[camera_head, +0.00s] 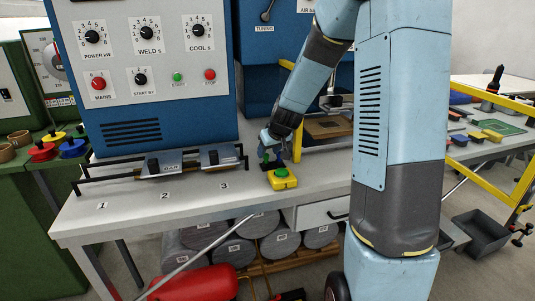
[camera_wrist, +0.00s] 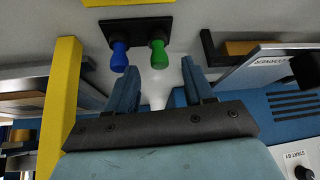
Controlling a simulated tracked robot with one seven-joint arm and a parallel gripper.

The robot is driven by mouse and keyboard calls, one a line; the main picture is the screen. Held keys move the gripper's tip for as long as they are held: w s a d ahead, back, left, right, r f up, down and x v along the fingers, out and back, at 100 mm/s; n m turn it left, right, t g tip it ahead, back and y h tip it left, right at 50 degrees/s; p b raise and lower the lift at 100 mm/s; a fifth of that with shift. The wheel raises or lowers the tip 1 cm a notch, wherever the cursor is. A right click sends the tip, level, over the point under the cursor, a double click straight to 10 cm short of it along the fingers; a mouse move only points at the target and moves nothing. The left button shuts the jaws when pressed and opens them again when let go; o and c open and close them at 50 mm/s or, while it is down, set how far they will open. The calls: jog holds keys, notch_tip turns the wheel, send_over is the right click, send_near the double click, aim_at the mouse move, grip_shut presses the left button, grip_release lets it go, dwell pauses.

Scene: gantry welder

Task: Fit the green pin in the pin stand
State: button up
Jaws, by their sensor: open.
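The pin stand (camera_wrist: 138,27) is a small dark plate on the bench in the wrist view. The green pin (camera_wrist: 158,52) stands at its right side and the blue pin (camera_wrist: 119,52) at its left. Both look upright in the stand; how deep the green pin sits is unclear. My gripper (camera_wrist: 160,68) is open and empty, its fingers apart and pointing toward the stand. The green pin's head lies just beyond the fingertips, roughly between them in the picture. In the head view my gripper (camera_head: 271,146) is low over the bench by the green pin (camera_head: 265,157).
A yellow box with a green button (camera_head: 282,179) sits in front of the stand. Clamped plates (camera_head: 222,158) with black rods lie to the left, below the blue welder panel (camera_head: 150,60). A yellow frame post (camera_wrist: 64,90) rises close to my gripper.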

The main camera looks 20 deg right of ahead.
jog(key=s+a+r, duration=0.2)
jog(key=s+r, duration=1.5)
jog(key=s, duration=0.3)
jog(key=s+d+r+m+h, duration=0.1)
jog(key=s+m, duration=0.1)
jog(key=s, duration=1.2)
jog(key=shift+s+d+r+g, duration=0.25)
jog(key=shift+s+r+g, duration=0.15)
